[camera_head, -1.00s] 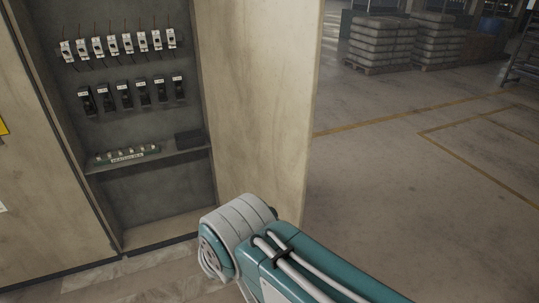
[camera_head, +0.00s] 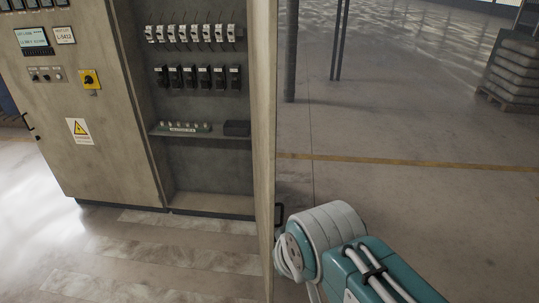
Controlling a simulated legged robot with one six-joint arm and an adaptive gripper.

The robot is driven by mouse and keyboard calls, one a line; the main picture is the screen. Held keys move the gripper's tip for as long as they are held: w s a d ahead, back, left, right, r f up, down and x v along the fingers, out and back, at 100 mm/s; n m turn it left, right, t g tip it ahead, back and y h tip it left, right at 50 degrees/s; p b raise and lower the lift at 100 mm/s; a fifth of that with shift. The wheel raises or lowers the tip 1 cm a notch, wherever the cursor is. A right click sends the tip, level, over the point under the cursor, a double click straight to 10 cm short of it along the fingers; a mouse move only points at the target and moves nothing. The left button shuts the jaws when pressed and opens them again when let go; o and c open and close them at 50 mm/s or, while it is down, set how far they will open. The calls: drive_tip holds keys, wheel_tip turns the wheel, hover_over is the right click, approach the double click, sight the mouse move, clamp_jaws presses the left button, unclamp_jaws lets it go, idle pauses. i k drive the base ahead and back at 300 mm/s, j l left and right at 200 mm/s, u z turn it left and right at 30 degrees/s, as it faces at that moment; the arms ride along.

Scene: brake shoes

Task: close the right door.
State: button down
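The right door (camera_head: 263,120) of the grey-beige electrical cabinet stands open and is seen nearly edge-on. A dark handle (camera_head: 279,214) shows low on its right-hand side. The open compartment (camera_head: 200,192) to its left holds rows of switches and a shelf. My arm, with a white and teal joint, reaches in from the lower right, close to the door's right side in the picture. My gripper is not visible; I cannot tell whether anything touches the door.
Dark posts (camera_head: 291,50) stand behind the door. Stacked sacks on a pallet (camera_head: 515,68) are at the far right.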

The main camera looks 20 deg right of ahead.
sight(262, 15)
drive_tip(key=k+l, duration=0.1)
drive_tip(key=l, duration=0.3)
drive_tip(key=k+l, duration=0.1)
drive_tip(key=l, duration=0.3)
drive_tip(key=k+l+u, duration=0.1)
drive_tip(key=l, duration=0.3)
drive_tip(key=i+l+u, duration=0.45)
drive_tip(key=i+l, duration=0.65)
drive_tip(key=k+j+z, duration=0.25)
drive_tip(key=k, duration=0.1)
